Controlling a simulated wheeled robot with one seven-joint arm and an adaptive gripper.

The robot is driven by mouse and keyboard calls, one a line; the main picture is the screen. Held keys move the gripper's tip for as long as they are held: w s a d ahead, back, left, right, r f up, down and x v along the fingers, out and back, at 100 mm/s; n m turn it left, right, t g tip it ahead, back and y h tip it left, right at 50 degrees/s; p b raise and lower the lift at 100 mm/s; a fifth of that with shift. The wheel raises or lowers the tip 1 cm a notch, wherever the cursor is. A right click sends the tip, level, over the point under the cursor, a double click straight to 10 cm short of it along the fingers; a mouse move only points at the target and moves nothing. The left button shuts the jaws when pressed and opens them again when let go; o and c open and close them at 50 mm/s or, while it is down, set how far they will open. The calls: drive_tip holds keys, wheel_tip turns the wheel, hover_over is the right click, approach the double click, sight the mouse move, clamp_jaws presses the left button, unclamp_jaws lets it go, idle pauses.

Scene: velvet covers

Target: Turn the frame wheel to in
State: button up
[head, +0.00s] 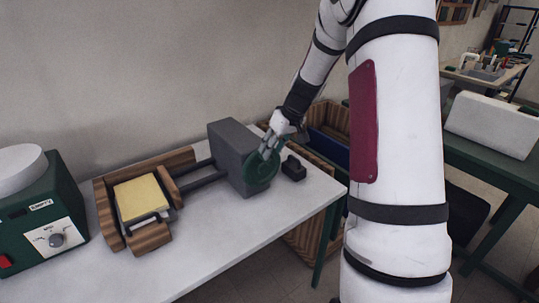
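The frame wheel is a dark green disc (262,178) on the right face of a grey block (232,150). Two dark rods (203,175) run left from the block to a wooden frame (150,236). A pale yellow block (141,198) sits inside the frame. My gripper (266,152) is at the upper part of the wheel, its fingers overlapping the rim in the head view. Whether it is closed on the wheel cannot be told at this size. Any "in" marking does not show.
A small black block (294,168) lies on the white tabletop (215,238) right of the wheel. A green machine with a dial (45,225) stands at the left. Wooden crates (318,150) are beyond the table's right edge. The front of the table is clear.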

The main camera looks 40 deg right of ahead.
drive_tip(key=shift+x, duration=1.8)
clamp_jaws()
